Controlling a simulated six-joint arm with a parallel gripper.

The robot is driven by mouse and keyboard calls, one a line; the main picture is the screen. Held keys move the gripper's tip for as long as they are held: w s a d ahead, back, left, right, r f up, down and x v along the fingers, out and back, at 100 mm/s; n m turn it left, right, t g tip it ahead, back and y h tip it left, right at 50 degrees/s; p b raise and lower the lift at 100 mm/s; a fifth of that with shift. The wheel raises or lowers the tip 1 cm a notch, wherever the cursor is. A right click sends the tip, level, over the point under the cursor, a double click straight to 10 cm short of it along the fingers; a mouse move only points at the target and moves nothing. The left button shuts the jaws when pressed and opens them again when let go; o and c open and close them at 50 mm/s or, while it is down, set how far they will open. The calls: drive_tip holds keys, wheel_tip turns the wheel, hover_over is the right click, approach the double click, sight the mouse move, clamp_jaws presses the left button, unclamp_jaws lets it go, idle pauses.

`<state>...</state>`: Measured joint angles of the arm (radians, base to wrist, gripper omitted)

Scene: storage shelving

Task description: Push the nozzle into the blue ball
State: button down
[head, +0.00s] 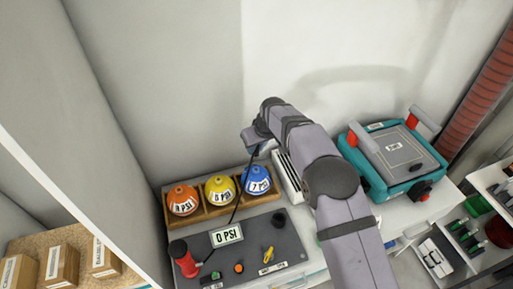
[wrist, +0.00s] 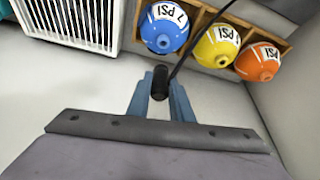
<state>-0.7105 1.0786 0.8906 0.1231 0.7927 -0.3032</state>
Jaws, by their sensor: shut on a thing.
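The blue ball (head: 257,180), labelled 7 PSI, sits at the right end of a wooden rack with a yellow ball and an orange ball. In the wrist view the blue ball (wrist: 165,27) is at the top middle, just beyond the nozzle. My gripper (wrist: 160,105) has its blue fingers shut on the black nozzle (wrist: 160,78). The nozzle points toward the ball, and a gap shows between them in the picture. In the head view my gripper's fingers are hard to make out.
The yellow ball (head: 220,189) and orange ball (head: 182,199) fill the rack (head: 205,212). A grey panel (head: 270,235) with a 0 PSI display (head: 227,236) lies in front. A white grille (wrist: 65,22) stands beside the blue ball. A teal case (head: 392,158) is at right.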

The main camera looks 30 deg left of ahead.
sight(258, 155)
drive_tip(key=shift+f, duration=0.15)
drive_tip(key=shift+f+b, duration=1.95)
drive_tip(key=shift+f, duration=0.8)
drive_tip(key=shift+f+b, duration=1.3)
drive_tip(key=shift+f, duration=0.15)
idle(1.7)
drive_tip(key=c, duration=0.9)
unclamp_jaws()
drive_tip(key=shift+c, duration=0.2)
drive_tip(key=shift+r, duration=0.1)
drive_tip(key=shift+r+p, duration=2.4)
drive_tip(key=shift+r, duration=1.55)
